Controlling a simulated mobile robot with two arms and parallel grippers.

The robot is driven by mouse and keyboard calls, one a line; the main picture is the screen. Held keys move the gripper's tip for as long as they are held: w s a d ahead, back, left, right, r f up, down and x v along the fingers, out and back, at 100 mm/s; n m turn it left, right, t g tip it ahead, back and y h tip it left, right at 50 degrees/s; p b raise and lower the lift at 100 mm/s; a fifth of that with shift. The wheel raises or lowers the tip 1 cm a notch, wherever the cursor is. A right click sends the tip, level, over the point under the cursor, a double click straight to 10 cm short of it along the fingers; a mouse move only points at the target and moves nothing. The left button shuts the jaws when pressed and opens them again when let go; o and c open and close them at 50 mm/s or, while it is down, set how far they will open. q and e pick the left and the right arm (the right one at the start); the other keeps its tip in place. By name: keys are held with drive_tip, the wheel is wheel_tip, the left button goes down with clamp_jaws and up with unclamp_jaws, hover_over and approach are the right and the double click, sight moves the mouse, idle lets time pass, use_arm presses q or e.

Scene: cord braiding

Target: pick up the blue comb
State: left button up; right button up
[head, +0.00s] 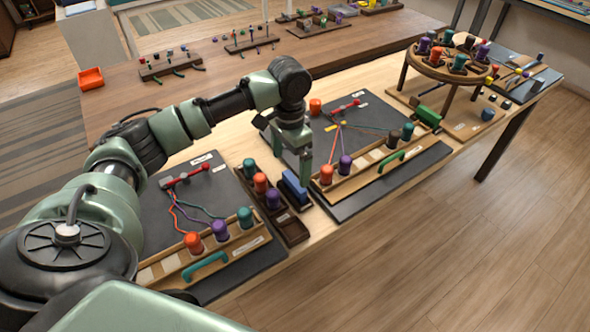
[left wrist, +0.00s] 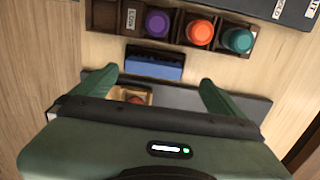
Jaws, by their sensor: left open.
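The blue comb (head: 295,189) stands in a dark holder on the light wood table, between two dark braiding boards. It also shows in the left wrist view as a blue block (left wrist: 154,69) with a dark part behind it. My left gripper (head: 305,172) is over the comb, pointing down. In the left wrist view my left gripper (left wrist: 156,80) has its green fingers spread wide, with the comb in the space ahead of them. I see no contact with the comb. The comb's lower part is hidden. My right gripper is not in view.
A dark tray (head: 288,226) with teal, orange and purple spools stands just left of the comb. A board (head: 360,116) with cords and a spool rack lies close on the right, another (head: 205,190) on the left. A round stand (head: 440,66) is farther right.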

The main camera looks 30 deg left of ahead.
sight(294, 180)
use_arm(q)
drive_tip(key=shift+w+a+f, duration=0.1)
drive_tip(key=shift+s+f, duration=0.2)
drive_tip(key=shift+f, duration=0.1)
drive_tip(key=shift+s+d+f+p, duration=0.1)
drive_tip(key=shift+d+f+p, duration=0.15)
drive_tip(key=shift+f, duration=0.4)
drive_tip(key=shift+s+d+f+p, duration=0.1)
drive_tip(key=shift+d+f, duration=0.25)
drive_tip(key=shift+f, duration=0.25)
drive_tip(key=f, duration=0.3)
drive_tip(key=shift+w, duration=0.25)
drive_tip(key=shift+f, duration=0.45)
drive_tip(key=shift+d, duration=0.1)
drive_tip(key=c, duration=1.3)
drive_tip(key=shift+r, duration=0.1)
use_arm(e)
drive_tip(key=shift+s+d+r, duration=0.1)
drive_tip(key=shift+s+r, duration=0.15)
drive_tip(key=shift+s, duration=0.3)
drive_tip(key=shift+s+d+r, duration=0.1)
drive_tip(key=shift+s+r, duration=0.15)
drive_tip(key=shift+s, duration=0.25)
